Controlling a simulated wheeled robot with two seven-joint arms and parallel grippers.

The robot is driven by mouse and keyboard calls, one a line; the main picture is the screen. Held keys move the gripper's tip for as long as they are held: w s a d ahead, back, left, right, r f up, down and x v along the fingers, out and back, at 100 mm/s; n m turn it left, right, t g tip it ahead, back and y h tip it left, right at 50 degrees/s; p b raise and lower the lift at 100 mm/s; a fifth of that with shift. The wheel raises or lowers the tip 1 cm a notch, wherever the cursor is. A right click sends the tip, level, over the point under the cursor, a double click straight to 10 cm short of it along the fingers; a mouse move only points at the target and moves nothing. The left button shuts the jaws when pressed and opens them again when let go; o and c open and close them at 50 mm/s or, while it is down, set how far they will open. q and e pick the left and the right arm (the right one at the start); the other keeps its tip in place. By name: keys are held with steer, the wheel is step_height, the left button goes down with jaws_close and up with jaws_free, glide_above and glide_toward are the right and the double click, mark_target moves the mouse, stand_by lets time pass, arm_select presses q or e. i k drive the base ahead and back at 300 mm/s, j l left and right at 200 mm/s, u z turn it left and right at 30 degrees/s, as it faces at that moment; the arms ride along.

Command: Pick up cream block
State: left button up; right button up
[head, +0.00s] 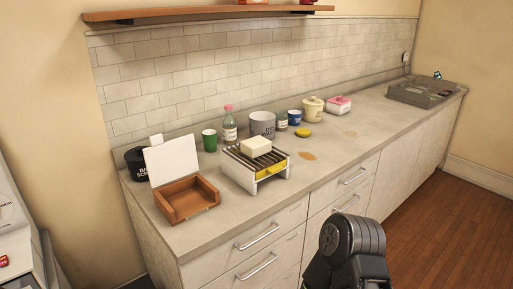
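A cream block (256,145) lies on top of a slatted rack (240,174) with white sides, on the counter left of the middle. A yellow piece (272,169) shows at the rack's front right, below the slats. Nothing holds the cream block. A dark rounded part of my arm shows at the bottom edge, in front of the drawers and well apart from the rack. No gripper fingers show, so neither gripper can be seen.
On the counter (335,162), a brown box with a raised white lid (187,205) stands left of the rack. Behind are a green cup (209,140), a bottle (229,128) and a grey pot (262,124). The counter right of the rack is mostly clear.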

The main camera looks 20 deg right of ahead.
mark_target(254, 146)
steer(key=i+l, duration=0.1)
steer(key=l, duration=0.35)
steer(key=i+l+z, duration=0.15)
steer(key=l, duration=0.3)
steer(key=i+l, duration=0.15)
steer(key=l, duration=0.3)
steer(key=i+l+z, duration=0.15)
steer(key=l, duration=0.3)
steer(key=i+l, duration=0.15)
steer(key=l, duration=0.25)
steer(key=i+l+z, duration=0.15)
steer(key=l, duration=0.3)
steer(key=i+l, duration=0.2)
steer(key=l, duration=0.2)
steer(key=z, duration=0.05)
